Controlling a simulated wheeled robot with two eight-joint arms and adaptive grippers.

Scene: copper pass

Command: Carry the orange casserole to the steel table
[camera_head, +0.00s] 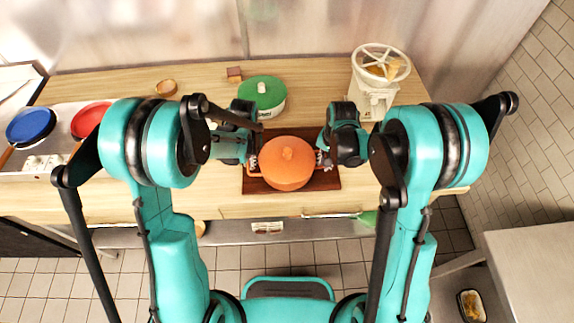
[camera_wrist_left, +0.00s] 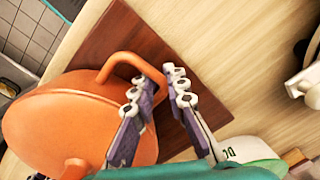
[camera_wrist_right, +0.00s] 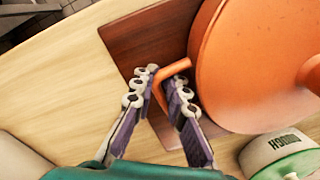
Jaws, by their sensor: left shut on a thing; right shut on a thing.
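The orange casserole (camera_head: 287,165), lid on, is over a dark brown board (camera_head: 328,180) on the wooden counter; I cannot tell whether it touches the board. My left gripper (camera_head: 252,162) is shut on its left handle; that handle (camera_wrist_left: 122,62) shows between the fingers (camera_wrist_left: 158,84) in the left wrist view. My right gripper (camera_head: 325,160) is shut on the right handle; that handle (camera_wrist_right: 172,70) shows between the fingers (camera_wrist_right: 160,78) in the right wrist view. A plain grey table (camera_head: 535,265), likely the steel table, stands at the lower right, its top partly cut off.
A green-lidded pot (camera_head: 262,92) stands just behind the casserole. A cream wheeled machine (camera_head: 375,85) stands at the back right of the wooden counter (camera_head: 225,195). Blue (camera_head: 30,125) and red (camera_head: 90,118) pans lie left. A yellow-filled tray (camera_head: 471,305) sits low at right.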

